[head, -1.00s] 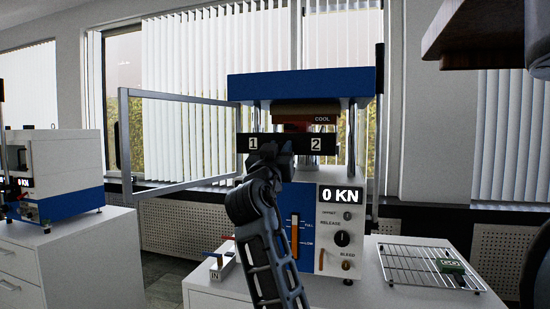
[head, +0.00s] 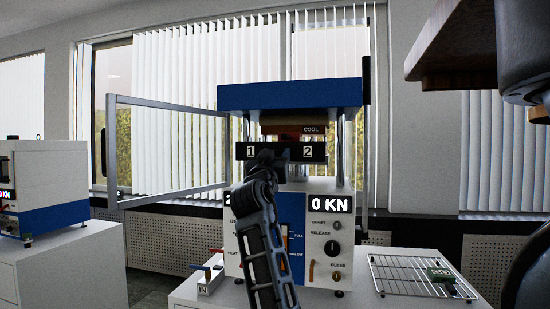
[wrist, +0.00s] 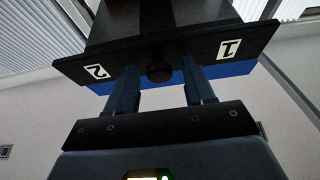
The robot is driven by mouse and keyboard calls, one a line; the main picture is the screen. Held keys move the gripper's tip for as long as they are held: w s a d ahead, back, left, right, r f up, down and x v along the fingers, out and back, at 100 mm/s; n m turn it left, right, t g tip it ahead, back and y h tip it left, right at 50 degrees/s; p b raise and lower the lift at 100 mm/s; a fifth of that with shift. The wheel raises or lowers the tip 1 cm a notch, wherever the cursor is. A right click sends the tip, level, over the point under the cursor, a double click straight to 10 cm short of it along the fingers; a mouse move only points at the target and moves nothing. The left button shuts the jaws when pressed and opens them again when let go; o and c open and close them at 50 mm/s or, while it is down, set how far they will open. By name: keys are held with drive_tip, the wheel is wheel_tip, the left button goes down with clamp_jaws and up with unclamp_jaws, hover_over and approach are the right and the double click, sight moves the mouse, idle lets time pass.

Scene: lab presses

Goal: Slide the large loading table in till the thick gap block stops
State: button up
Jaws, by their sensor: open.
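The loading table shows as a dark front panel (head: 317,152) marked 1 and 2, at the opening of the blue and white press (head: 290,95). The wrist view shows the same panel (wrist: 195,53) close up, with a round dark knob (wrist: 158,73) at its middle. My gripper (wrist: 161,82) is open, its two fingers on either side of the knob, apart from it. In the head view my gripper (head: 270,160) is in front of the panel and hides the knob. I cannot make out the thick gap block; the space behind the panel is hidden.
A brown platen marked COOL (head: 312,129) is above the table. A framed glass guard (head: 168,97) stands open at left. A wire rack (head: 400,278) with a green block (head: 440,273) is at right. A second press (head: 50,185) is far left.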

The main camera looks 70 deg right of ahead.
drive_tip(key=b+v, duration=0.1)
drive_tip(key=v, duration=0.6)
drive_tip(key=shift+a+f+b, duration=0.15)
drive_tip(key=shift+a+b, duration=0.15)
drive_tip(key=shift+a, duration=0.05)
